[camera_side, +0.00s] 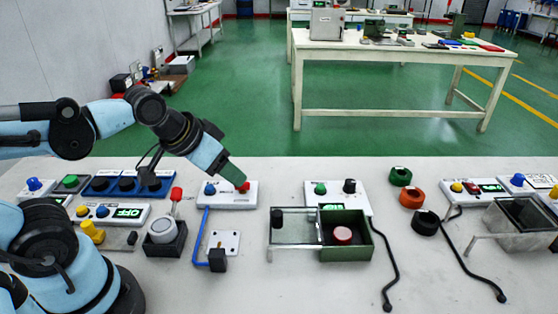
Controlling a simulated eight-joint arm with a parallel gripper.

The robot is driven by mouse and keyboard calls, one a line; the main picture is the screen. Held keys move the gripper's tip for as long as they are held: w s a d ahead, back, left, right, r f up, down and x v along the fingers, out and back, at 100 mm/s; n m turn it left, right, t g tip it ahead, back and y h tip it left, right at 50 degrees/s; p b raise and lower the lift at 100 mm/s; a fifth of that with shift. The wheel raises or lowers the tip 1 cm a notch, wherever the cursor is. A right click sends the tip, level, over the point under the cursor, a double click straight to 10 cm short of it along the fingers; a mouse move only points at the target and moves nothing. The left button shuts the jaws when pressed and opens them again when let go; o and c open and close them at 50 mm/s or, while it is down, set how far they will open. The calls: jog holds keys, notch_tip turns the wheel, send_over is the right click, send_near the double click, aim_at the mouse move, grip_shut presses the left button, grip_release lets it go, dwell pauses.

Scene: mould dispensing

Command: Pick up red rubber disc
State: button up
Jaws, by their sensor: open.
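The red disc (342,235) lies flat in the dark green open box (362,252) at the middle of the bench. The box walls stand around it, and its top face is visible. My gripper (238,182) is at the end of my blue and black arm, to the upper left of the box and well apart from the disc. It is open and points down to the right, by a red knob (244,187) on a white control box (228,195). The fingers are small and hard to make out; I cannot tell whether they touch the knob.
A clear-lidded box (296,229) adjoins the green box on its left. Green (400,176), orange (411,197) and black (426,223) rings lie to the right. Black cables with levers flank them. The bench's front middle is bare.

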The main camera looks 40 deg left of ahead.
jog(key=w+d+r+m+g, duration=0.2)
jog(key=w+d+g, duration=0.1)
jog(key=w+d, duration=0.55)
jog(key=m+g, duration=0.2)
jog(key=g, duration=0.1)
send_near(343, 233)
jog(key=f, duration=0.3)
jog(key=shift+s+f, duration=0.2)
jog(key=shift+w+f, duration=0.2)
jog(key=shift+f, duration=0.65)
jog(key=shift+w+f, duration=0.15)
jog(key=shift+f, duration=0.7)
jog(key=shift+w+f, duration=0.2)
jog(key=shift+f, duration=0.65)
jog(key=c, duration=0.8)
jog(key=shift+r, duration=0.1)
